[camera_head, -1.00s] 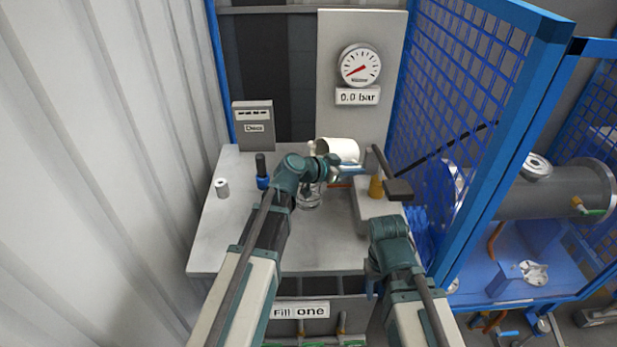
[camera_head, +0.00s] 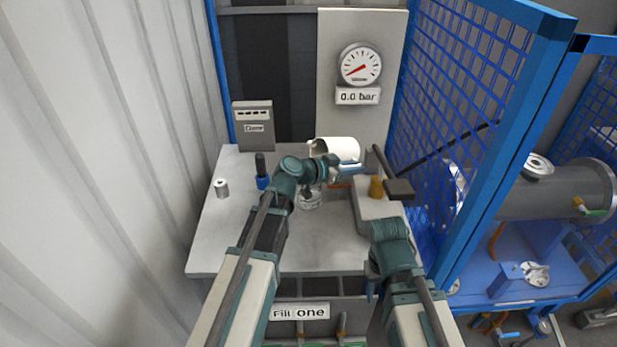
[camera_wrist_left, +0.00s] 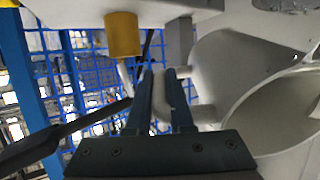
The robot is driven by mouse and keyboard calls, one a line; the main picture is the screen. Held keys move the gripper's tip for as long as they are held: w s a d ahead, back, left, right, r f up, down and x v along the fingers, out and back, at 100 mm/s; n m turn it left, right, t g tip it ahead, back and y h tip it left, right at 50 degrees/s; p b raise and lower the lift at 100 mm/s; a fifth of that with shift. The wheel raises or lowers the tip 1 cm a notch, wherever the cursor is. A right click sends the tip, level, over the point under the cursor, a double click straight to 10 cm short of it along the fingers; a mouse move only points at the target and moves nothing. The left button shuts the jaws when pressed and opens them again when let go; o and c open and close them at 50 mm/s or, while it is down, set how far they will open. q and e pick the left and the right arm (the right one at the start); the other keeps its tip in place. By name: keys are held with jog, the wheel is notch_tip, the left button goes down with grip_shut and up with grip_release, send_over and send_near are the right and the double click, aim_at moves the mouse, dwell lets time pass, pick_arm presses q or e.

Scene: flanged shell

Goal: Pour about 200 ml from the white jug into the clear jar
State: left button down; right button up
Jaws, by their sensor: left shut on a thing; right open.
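The white jug (camera_head: 342,149) is held above the table, tipped on its side with its mouth toward the left. In the left wrist view the jug (camera_wrist_left: 215,62) is at the right, its round mouth partly facing the camera. My left gripper (camera_head: 335,168) is shut on the jug's handle; its dark fingers (camera_wrist_left: 166,85) show in the wrist view. The clear jar (camera_head: 310,199) stands on the table below and left of the jug, partly hidden by my left arm. I cannot make out its level or a stream. My right gripper (camera_head: 372,283) is low at the table's front, open and mostly hidden.
A grey box with a small display (camera_head: 253,125) stands at the back left. A blue-based dark item (camera_head: 262,172) and a small metal cylinder (camera_head: 221,188) stand on the left. A grey block with a yellow part (camera_head: 376,187) is at the right, beside blue mesh fencing (camera_head: 455,90).

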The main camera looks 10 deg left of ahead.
pick_arm(q)
jog(key=shift+s+a+r+t+h+b, duration=0.35)
jog(key=shift+t+h+b, duration=0.05)
jog(key=shift+b, duration=0.3)
dwell(0.7)
jog(key=shift+w+d+r+p, duration=0.1)
jog(key=shift+w+r+p, duration=0.05)
jog(key=shift+p, duration=0.15)
jog(key=g+y+p, duration=0.1)
jog(key=f+g+y+p, duration=0.1)
jog(key=p, duration=0.1)
jog(key=shift+w+d+f+p, duration=0.3)
jog(key=shift+w+d, duration=0.05)
jog(key=shift+w, duration=0.05)
jog(key=shift+s+f+g, duration=0.1)
jog(key=shift+f+g, duration=0.2)
jog(key=shift+f, duration=0.05)
jog(key=shift+f+y, duration=0.2)
jog(key=shift+y, duration=0.1)
jog(key=shift+f+g+p, duration=0.1)
jog(key=shift+g+p, duration=0.2)
jog(key=shift+p, duration=0.25)
jog(key=shift+g+y+p, duration=0.3)
jog(key=shift+y+p, duration=0.2)
jog(key=shift+p, duration=0.2)
jog(key=shift+f, duration=0.1)
